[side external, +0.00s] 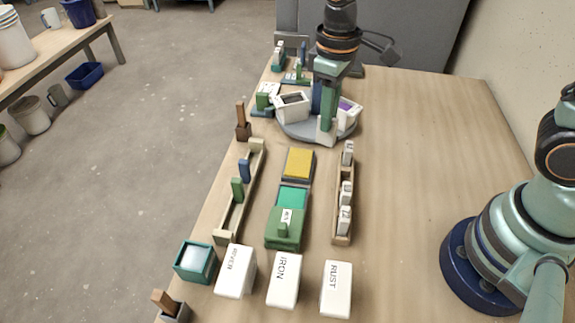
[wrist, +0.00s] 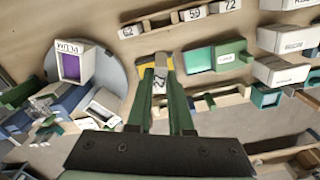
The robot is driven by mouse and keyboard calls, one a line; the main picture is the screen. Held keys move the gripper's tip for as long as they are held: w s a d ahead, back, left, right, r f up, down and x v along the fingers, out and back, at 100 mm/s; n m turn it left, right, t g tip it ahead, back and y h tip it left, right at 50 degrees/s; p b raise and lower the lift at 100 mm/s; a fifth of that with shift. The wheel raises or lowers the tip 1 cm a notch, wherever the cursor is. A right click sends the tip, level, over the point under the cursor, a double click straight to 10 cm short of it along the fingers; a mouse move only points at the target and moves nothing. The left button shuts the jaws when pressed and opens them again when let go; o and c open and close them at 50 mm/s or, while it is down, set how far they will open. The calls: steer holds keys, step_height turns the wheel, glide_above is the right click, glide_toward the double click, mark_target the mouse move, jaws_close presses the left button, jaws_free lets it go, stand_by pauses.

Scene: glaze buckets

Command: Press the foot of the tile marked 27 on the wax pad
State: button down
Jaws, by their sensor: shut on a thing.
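My gripper (wrist: 160,90) is shut on a pale tile (wrist: 160,82). Its mark is partly hidden between the fingers, and I cannot read all of it. In the side view my gripper (side external: 327,112) points down, with the tile's white lower end (side external: 326,132) below the fingers. The tile is beyond and to the right of a yellow pad (side external: 299,162) in a dark tray, apparently the wax pad. In the wrist view the yellow pad (wrist: 144,70) shows just behind the tile, partly covered. I see no contact between them in the side view.
A teal pad (side external: 293,196) with a green block lies nearer. A rack (side external: 342,232) of several numbered tiles stands to the right, a pale rack (side external: 232,222) to the left. White boxes (side external: 285,280) stand in front. A grey turntable (side external: 290,131) with buckets is behind.

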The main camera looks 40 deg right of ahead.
steer(key=s+a+f+n, duration=0.2)
steer(key=a+f+n, duration=0.15)
steer(key=a, duration=0.55)
glide_above(292, 200)
steer(key=shift+n, duration=0.25)
steer(key=shift+w+f, duration=0.1)
steer(key=shift+f, duration=2.1)
steer(key=shift+f, duration=0.7)
steer(key=shift+r, duration=0.1)
step_height(292, 200, up, 6)
stand_by(0.9)
stand_by(0.4)
